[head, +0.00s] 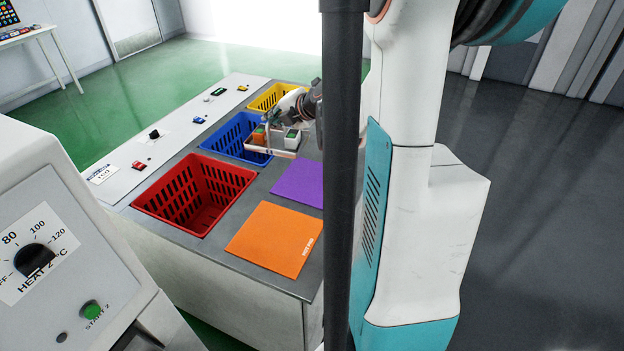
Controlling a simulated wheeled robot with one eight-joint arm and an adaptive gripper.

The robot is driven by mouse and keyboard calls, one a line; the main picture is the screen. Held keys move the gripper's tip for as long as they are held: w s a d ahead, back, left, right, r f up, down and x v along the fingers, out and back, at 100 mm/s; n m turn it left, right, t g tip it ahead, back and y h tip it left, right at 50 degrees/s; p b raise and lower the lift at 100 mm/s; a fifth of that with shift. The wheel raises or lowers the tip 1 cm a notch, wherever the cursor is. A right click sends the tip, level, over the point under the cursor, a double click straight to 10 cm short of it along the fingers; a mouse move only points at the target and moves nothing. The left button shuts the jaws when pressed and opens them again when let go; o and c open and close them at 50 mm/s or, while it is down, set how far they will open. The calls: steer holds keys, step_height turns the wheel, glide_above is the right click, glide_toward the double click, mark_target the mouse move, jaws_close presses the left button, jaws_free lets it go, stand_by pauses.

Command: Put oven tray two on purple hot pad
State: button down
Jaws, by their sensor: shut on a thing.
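A small pale tray (283,154) hangs in the air, over or just in front of the blue basket. It carries an orange item (259,135) and a light grey item (292,140), both with green on top. My gripper (272,120) is shut on the tray at its far side. The fingertips are small and partly hidden. No number on the tray can be read. The purple hot pad (300,184) lies flat and bare on the grey worktop, nearer than the tray. My dark column hides its right end.
An orange pad (275,240) lies in front of the purple one. Red (195,195), blue (234,137) and yellow (270,97) baskets are sunk into the worktop (232,222) on the left. A machine with a heat dial (35,258) stands at the near left.

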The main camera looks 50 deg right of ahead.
steer(key=shift+m+h, duration=0.6)
steer(key=s+d, duration=0.1)
steer(key=d, duration=0.2)
steer(key=s+d+r, duration=0.1)
steer(key=s+d, duration=0.1)
steer(key=d, duration=0.1)
steer(key=s+d+r, duration=0.1)
steer(key=s+d, duration=0.1)
steer(key=shift+s+d+p, duration=0.15)
steer(key=shift+d+p, duration=0.25)
step_height(320, 180, down, 20)
steer(key=b, duration=0.6)
steer(key=shift+d+f+b, duration=0.1)
steer(key=shift+d+b, duration=0.05)
steer(key=shift+b, duration=0.15)
steer(key=shift+s, duration=0.1)
steer(key=c, duration=2.2)
jaws_free()
steer(key=shift+f, duration=0.1)
steer(key=o, duration=0.4)
steer(key=shift+o, duration=0.2)
